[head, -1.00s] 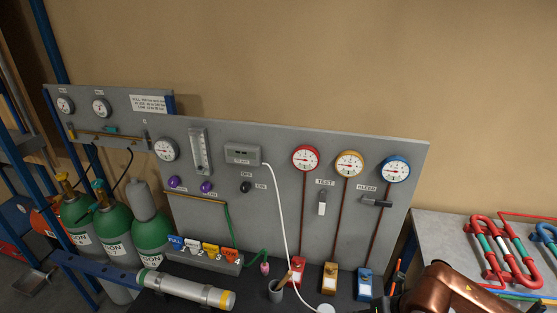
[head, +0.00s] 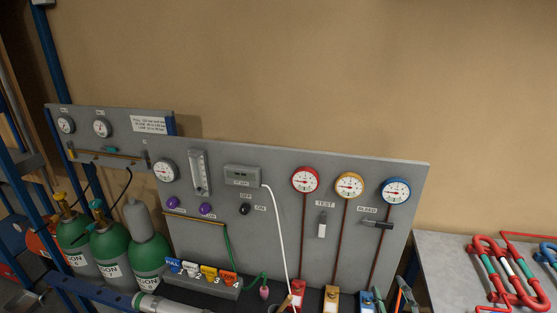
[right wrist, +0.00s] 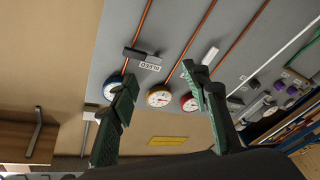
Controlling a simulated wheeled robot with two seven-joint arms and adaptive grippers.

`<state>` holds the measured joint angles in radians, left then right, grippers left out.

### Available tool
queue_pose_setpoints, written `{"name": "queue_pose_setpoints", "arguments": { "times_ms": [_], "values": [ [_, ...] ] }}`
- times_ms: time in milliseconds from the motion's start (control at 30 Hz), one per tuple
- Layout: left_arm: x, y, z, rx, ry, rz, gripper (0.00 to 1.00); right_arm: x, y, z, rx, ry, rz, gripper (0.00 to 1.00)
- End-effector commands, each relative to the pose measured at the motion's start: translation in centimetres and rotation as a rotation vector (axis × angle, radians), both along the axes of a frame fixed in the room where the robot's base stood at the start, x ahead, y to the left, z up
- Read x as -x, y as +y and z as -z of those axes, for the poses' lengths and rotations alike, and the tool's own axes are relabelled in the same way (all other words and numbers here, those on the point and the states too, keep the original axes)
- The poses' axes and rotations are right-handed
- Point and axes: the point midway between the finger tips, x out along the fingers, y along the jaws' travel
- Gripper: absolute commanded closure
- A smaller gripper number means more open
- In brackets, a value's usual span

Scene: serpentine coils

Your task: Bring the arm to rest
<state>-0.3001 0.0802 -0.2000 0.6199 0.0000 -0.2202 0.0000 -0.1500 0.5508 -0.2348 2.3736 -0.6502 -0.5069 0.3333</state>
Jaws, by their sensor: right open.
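My right gripper (right wrist: 158,78) is open, with its two dark green-padded fingers apart and nothing between them in the right wrist view. In the head view only its fingertips (head: 393,297) seem to show at the bottom edge, in front of the lower right of the gauge panel. My left gripper is not in view.
The grey gauge panel (head: 275,215) carries red (head: 305,180), yellow (head: 349,186) and blue (head: 395,191) gauges. Green cylinders (head: 110,250) stand at left. A bench (head: 440,270) with red pipe coils (head: 505,265) stands at right. The wall above is clear.

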Motion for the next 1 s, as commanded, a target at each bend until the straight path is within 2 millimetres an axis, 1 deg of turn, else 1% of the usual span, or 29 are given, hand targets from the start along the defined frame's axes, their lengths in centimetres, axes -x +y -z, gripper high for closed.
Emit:
{"name": "queue_pose_setpoints", "arguments": {
  "times_ms": [33,67,100,167,200,267,300,367,400,500,567,600,667,700,800,967,1000],
  "values": [
    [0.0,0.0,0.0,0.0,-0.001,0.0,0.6,0.4,-2.3,3.0,-0.061,0.088,0.074,0.56],
    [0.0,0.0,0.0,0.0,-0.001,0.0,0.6,0.7,-3.6,4.8,-0.09,0.142,0.116,0.56],
    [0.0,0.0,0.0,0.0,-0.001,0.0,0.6,1.3,-5.0,7.3,-0.13,0.214,0.166,0.56],
    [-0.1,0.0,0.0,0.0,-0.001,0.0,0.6,2.6,-6.9,11.0,-0.182,0.324,0.237,0.56],
    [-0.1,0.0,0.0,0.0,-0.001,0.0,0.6,3.7,-7.9,13.5,-0.215,0.398,0.28,0.56],
    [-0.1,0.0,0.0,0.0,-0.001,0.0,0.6,5.6,-9.1,17.3,-0.26,0.512,0.338,0.56],
    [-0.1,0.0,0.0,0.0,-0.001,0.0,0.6,7.1,-9.6,19.7,-0.29,0.589,0.372,0.56],
    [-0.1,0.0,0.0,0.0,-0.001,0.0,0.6,9.5,-10.1,23.1,-0.33,0.701,0.416,0.56],
    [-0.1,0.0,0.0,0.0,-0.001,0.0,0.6,11.2,-10.2,25.1,-0.353,0.774,0.44,0.56],
    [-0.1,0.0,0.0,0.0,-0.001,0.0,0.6,15.2,-10.0,29.2,-0.402,0.931,0.481,0.56],
    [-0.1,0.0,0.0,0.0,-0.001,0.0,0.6,17.2,-9.6,31.0,-0.424,1.01,0.496,0.56],
    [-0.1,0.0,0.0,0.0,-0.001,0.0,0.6,18.6,-9.3,32.1,-0.438,1.059,0.505,0.56],
    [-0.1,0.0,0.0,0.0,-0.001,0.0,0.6,20.3,-8.9,33.3,-0.456,1.12,0.514,0.56],
    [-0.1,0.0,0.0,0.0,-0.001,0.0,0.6,21.4,-8.6,34.1,-0.465,1.16,0.518,0.56],
    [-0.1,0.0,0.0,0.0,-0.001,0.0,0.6,24.1,-7.7,35.7,-0.492,1.252,0.524,0.56],
    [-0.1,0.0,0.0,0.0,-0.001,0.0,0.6,28.2,-6.1,37.7,-0.529,1.393,0.524,0.56],
    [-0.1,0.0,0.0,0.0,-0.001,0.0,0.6,28.3,-5.9,38.6,-0.53,1.41,0.521,0.56]
  ]
}}
